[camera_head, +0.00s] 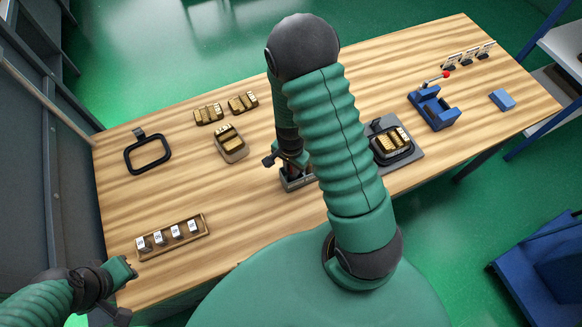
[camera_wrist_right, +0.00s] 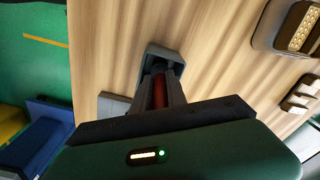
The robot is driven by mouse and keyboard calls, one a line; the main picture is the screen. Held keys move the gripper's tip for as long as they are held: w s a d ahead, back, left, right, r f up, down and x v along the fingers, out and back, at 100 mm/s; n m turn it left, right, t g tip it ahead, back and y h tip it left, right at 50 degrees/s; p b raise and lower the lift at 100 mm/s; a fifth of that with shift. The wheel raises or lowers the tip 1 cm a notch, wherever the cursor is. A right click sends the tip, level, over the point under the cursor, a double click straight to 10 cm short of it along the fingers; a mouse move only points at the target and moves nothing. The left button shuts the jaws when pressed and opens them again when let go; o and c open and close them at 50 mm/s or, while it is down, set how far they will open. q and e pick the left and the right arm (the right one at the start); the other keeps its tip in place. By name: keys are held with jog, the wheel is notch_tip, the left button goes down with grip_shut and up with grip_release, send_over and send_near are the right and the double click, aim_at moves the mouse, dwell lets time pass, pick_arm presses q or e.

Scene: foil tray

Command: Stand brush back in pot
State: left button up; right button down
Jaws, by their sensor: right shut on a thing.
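My right gripper (camera_head: 290,163) points down at the middle of the table, largely hidden behind my own arm in the head view. In the right wrist view its fingers (camera_wrist_right: 160,92) are shut on a reddish-brown upright piece (camera_wrist_right: 159,91), which seems to be the brush handle. A dark grey holder, seemingly the pot (camera_wrist_right: 165,52), is right at the fingertips; it also shows in the head view (camera_head: 296,184). The brush's lower end is hidden, so I cannot tell how far it is inside. My left gripper (camera_head: 124,268) is by the table's front left corner, its jaws unclear.
A wooden rack with labelled pieces (camera_head: 206,240) lies front left. A black frame (camera_head: 128,155) and gold-filled trays (camera_head: 232,154) are further back. A grey pad (camera_head: 407,161) with a dark tray, a blue fixture (camera_head: 448,121) and a blue block (camera_head: 502,99) are at right.

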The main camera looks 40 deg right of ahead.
aim_at(291, 175)
jog(key=shift+a, duration=0.1)
dwell(0.3)
jog(key=c, duration=1.2)
grip_release()
jog(key=shift+c, duration=0.2)
jog(key=shift+o, duration=0.7)
jog(key=shift+w+r+p, duration=0.1)
jog(key=shift+r+p, duration=1.25)
jog(key=shift+r, duration=0.1)
jog(key=shift+r+p, duration=0.7)
jog(key=shift+r, duration=0.05)
jog(key=shift+r+p, duration=2.15)
jog(key=shift+r, duration=0.2)
